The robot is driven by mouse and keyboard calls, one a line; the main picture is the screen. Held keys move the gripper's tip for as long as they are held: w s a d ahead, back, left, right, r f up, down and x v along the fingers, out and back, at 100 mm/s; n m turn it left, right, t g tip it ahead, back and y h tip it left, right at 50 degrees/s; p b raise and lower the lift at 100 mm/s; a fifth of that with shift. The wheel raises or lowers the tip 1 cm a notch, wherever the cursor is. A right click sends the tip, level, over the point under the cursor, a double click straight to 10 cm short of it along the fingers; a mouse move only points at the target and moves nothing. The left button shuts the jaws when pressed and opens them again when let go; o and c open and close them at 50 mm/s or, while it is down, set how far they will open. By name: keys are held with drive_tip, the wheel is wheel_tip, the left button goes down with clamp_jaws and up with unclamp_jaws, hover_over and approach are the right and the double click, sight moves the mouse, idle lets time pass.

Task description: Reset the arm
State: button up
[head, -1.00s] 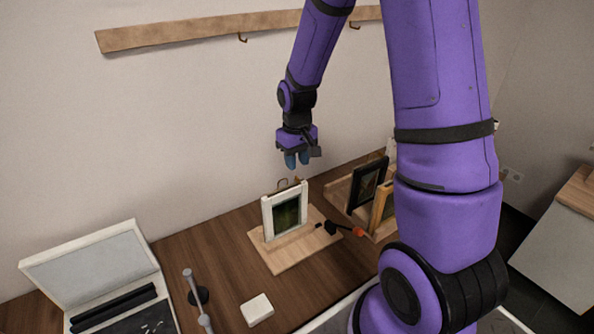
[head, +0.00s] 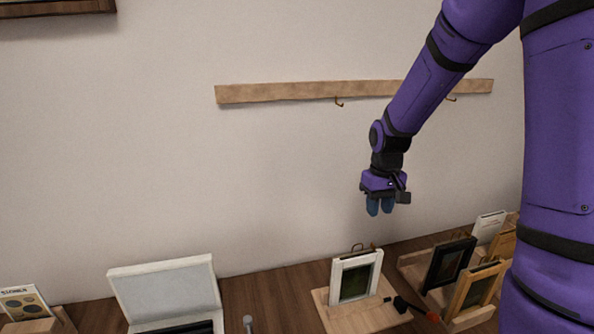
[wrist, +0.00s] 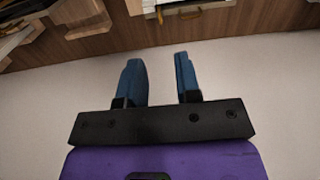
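My gripper (head: 380,206) hangs fingers down in front of the wall, above the table and slightly right of the white-framed picture in the head view. It also shows in the wrist view (wrist: 160,82), where its two blue fingers stand apart with nothing between them. The purple arm comes down to it from the upper right. The white-framed picture (head: 355,276) stands upright on a light wooden board (head: 350,320), below and apart from the gripper.
A wooden rail (head: 290,92) with hooks is on the wall. On the wooden table (head: 268,297) are a white open case (head: 166,286), a black frame (head: 449,263), a wooden frame (head: 476,288) and an orange-tipped tool (head: 432,316). A booklet (head: 24,302) stands far left. Wall space left of the gripper is clear.

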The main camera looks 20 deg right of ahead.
drive_tip(key=s+a+r+t, duration=0.2)
drive_tip(key=s+a+r, duration=0.2)
drive_tip(key=s+r, duration=0.7)
drive_tip(key=s+a+r+t, duration=0.2)
drive_tip(key=s+r, duration=0.6)
drive_tip(key=s, duration=0.4)
drive_tip(key=shift+s+a+r+t, duration=0.3)
drive_tip(key=shift+s+t, duration=0.1)
drive_tip(key=shift+t, duration=0.2)
